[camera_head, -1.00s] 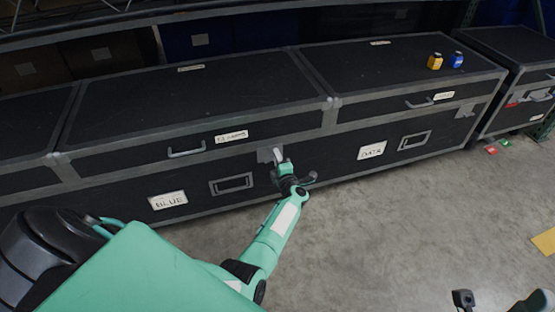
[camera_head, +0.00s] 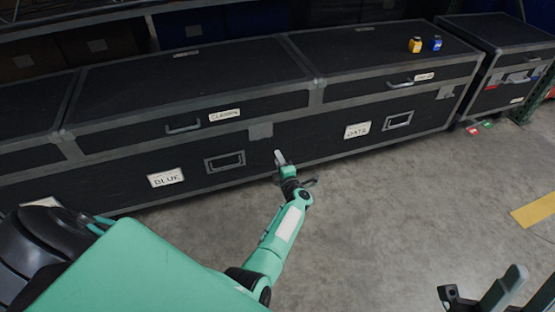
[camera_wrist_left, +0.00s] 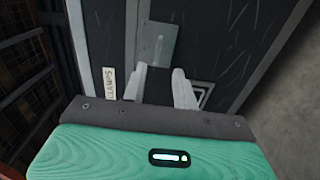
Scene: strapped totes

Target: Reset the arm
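My left gripper (camera_head: 280,158) is in front of the lower wall of the long black case, just below and right of a grey latch plate (camera_head: 260,131). In the left wrist view its two pale fingers (camera_wrist_left: 163,88) stand apart with nothing between them, and the latch plate (camera_wrist_left: 158,44) lies beyond them. The gripper looks clear of the case. My left arm reaches in from the lower left. My right gripper (camera_head: 505,290) is partly in view at the lower right corner, cut off by the frame edge; its opening is unclear.
The black case (camera_head: 190,90) carries labels reading BLUE (camera_head: 166,178), CLAMPS (camera_head: 224,115) and DATA (camera_head: 357,130). Another case (camera_head: 500,45) is at right. Grey floor in front is open, with a yellow marking (camera_head: 537,208).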

